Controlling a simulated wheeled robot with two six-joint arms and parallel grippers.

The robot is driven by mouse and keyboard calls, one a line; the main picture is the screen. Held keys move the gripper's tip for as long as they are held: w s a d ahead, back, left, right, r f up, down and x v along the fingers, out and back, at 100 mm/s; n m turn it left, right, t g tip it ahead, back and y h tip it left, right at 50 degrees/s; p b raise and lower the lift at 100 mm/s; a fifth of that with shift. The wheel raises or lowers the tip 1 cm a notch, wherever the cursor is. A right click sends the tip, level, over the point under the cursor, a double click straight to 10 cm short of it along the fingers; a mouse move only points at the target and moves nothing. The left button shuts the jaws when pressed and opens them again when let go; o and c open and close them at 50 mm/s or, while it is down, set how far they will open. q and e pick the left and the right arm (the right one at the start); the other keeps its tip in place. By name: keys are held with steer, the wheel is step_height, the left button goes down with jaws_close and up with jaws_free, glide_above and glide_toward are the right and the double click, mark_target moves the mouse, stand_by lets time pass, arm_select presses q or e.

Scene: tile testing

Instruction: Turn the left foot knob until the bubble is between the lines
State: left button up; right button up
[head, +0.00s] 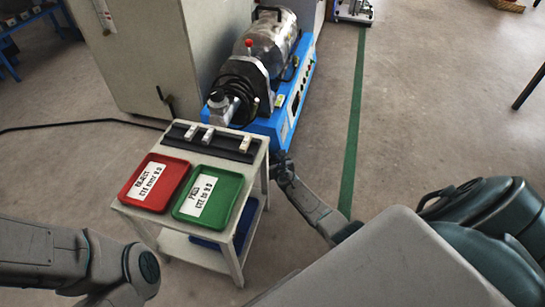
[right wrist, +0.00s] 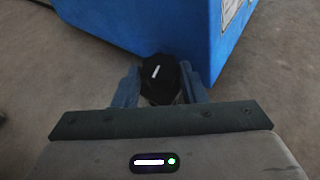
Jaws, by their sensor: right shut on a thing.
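The foot knob (right wrist: 160,80) is black with a short white mark on its top, and it sits at the lower corner of the blue machine base (right wrist: 150,25) in the right wrist view. My right gripper (right wrist: 158,88) is shut on the knob, with one finger on each side. The white mark leans slightly to the right. In the head view my right gripper (head: 280,162) is low at the near end of the blue base (head: 293,100), and the knob cannot be made out there. I cannot make out the bubble or its lines in either view. My left gripper is not in view.
A small white table (head: 227,165) stands just left of my right gripper. It carries a red tray (head: 138,203), a green tray (head: 222,214) and a dark rack (head: 172,133) with light tiles. A black cable crosses the floor at left.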

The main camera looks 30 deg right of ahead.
steer(key=shift+a+m+h, duration=0.1)
steer(key=shift+m+h, duration=0.4)
steer(key=shift+h, duration=0.1)
steer(key=o, duration=0.7)
steer(key=shift+f, duration=0.1)
